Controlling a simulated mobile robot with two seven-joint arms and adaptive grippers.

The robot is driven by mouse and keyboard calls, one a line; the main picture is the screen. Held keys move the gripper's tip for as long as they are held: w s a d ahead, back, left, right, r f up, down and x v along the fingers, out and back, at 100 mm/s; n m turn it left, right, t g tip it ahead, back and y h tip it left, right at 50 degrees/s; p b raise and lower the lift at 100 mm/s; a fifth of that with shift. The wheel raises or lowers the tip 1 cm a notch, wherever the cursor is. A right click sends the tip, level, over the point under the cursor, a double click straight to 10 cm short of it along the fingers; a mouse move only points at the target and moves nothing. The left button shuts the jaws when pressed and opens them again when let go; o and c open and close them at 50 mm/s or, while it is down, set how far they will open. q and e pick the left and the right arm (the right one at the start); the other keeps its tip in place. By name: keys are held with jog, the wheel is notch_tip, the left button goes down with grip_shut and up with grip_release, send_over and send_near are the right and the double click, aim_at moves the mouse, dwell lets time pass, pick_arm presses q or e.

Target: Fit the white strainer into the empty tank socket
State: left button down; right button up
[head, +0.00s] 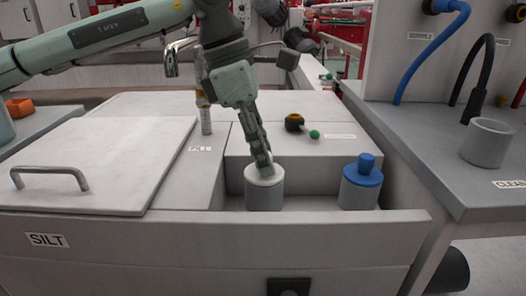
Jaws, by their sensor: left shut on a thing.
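My left gripper (262,164) comes down from above and is shut on the white strainer (264,176). The strainer's white top sits at the mouth of a grey cylindrical socket (264,197) in the tank, and its lower part is hidden. It looks roughly upright, but I cannot tell whether it is fully seated. To the right, a blue strainer with a knob (361,172) stands in a second grey socket (358,196). My right gripper is not in view.
The tank's front wall (200,257) carries a SILT label. A lid with a metal handle (100,165) covers the left part. A valve with a green-tipped lever (296,123) is behind the sockets. A grey cup (487,142) stands on the right counter by a CLEAN label.

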pick_arm(q)
jog(key=shift+f, duration=0.2)
jog(key=c, duration=1.3)
grip_release()
jog(key=shift+o, duration=0.2)
jog(key=v, duration=1.2)
